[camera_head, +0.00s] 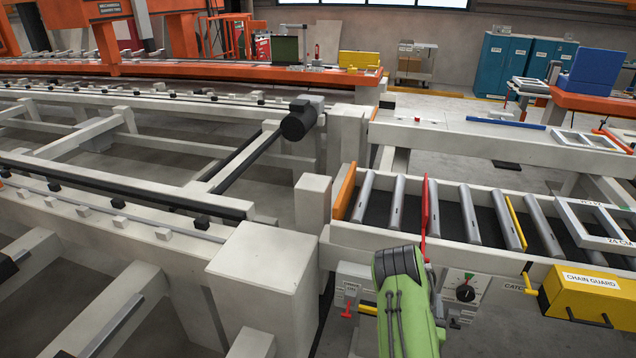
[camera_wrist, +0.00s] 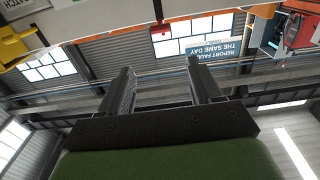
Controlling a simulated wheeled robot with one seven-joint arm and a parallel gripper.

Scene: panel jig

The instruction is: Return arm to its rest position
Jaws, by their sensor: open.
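My green arm (camera_head: 404,300) rises at the bottom middle of the head view, in front of the roller conveyor; my gripper's fingers do not show there. In the wrist view my gripper (camera_wrist: 161,88) has its two dark fingers apart with nothing between them. That view is tilted and upside down, and looks past the fingers to the hall's wall, windows and ceiling. A blue sign (camera_wrist: 213,47) hangs beyond the fingertips.
The roller conveyor (camera_head: 480,255) has a red upright bar (camera_head: 425,205) just behind my arm. A yellow chain guard (camera_head: 592,295) stands to the right. A control dial (camera_head: 466,292) sits close beside my arm. A grey post (camera_head: 262,270) stands to the left.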

